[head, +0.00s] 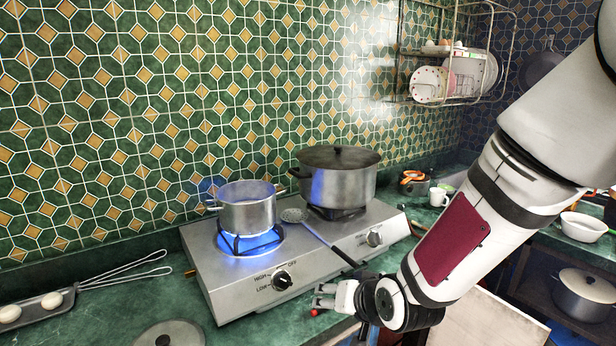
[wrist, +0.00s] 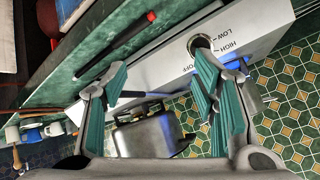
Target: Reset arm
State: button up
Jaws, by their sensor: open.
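My gripper (head: 335,298) is in front of the hotplate, low over the counter's front edge, in the head view. In the wrist view its two fingers stand apart with nothing between the pads (wrist: 160,70). The silver gas hotplate (head: 225,290) has a left knob (head: 282,281) and a right knob (head: 374,238). A knob (wrist: 200,44) with HIGH, LOW and OFF marks shows near one fingertip in the wrist view; I cannot tell if they touch. A blue flame (head: 245,243) burns under the open left pot (head: 247,212). The lidded right pot (head: 338,182) shows no flame.
A slotted ladle (head: 294,215) lies on the hotplate, its handle reaching over the front. A dark red-ended tool (wrist: 118,48) lies on the counter. Tongs (head: 125,270) and a tray (head: 35,308) are at left. A dish rack (head: 455,20) hangs on the wall.

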jog(key=s+d+r+n+g+h, duration=0.15)
jog(key=s+d+r+h, duration=0.25)
jog(key=s+d+r, duration=0.65)
jog(key=s+d+r+g, duration=0.1)
jog(key=s+r, duration=0.1)
jog(key=s, duration=0.5)
jog(key=s+d+r+g, duration=0.2)
jog(key=s+r, duration=0.1)
jog(key=s, duration=0.5)
